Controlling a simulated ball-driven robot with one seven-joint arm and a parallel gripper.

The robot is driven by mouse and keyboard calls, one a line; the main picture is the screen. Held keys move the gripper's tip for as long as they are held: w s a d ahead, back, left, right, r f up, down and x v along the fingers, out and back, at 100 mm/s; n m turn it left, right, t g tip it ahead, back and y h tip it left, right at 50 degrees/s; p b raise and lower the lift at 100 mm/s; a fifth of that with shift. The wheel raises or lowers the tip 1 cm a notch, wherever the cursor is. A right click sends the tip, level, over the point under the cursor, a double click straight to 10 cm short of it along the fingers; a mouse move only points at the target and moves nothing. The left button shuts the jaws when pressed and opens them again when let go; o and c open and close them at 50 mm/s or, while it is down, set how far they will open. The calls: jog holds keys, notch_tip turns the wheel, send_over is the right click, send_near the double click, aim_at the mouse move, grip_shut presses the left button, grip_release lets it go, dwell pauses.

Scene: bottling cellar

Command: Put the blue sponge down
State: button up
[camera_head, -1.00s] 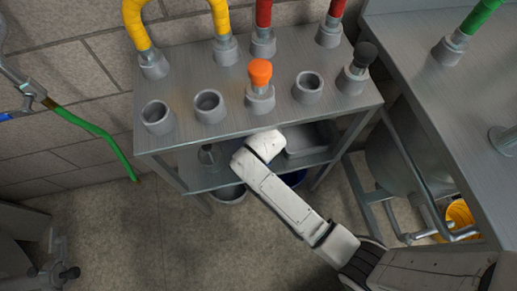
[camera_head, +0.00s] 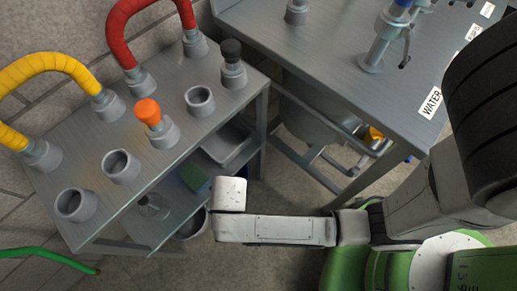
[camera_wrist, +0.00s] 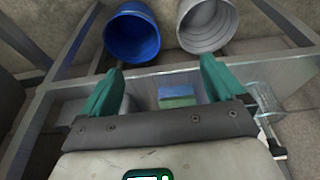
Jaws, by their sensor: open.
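The blue sponge (camera_wrist: 178,92), with a green layer, shows in the wrist view between and beyond my fingertips. It seems to rest on the lower shelf, and no finger appears to press on it. My gripper (camera_wrist: 160,82) has its two teal fingers spread wide. In the head view my arm's white end is over the front edge of the rack's lower shelf (camera_head: 170,208), and it hides my fingers.
A blue bucket (camera_wrist: 130,38) and a grey bucket (camera_wrist: 208,24) stand beyond the shelf. A clear glass-like object (camera_wrist: 265,95) is right of my fingers. A grey tray (camera_head: 228,143) lies on the lower shelf. The rack's top (camera_head: 88,157) overhangs it, and a metal bench (camera_head: 330,50) stands right.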

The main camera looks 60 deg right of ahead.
jog(key=s+d+r+n+g, duration=0.2)
jog(key=s+d+r+n, duration=0.1)
jog(key=s+d+r, duration=0.7)
jog(key=shift+s+r+y, duration=0.25)
jog(key=shift+r+y, duration=0.15)
jog(key=shift+r, duration=0.05)
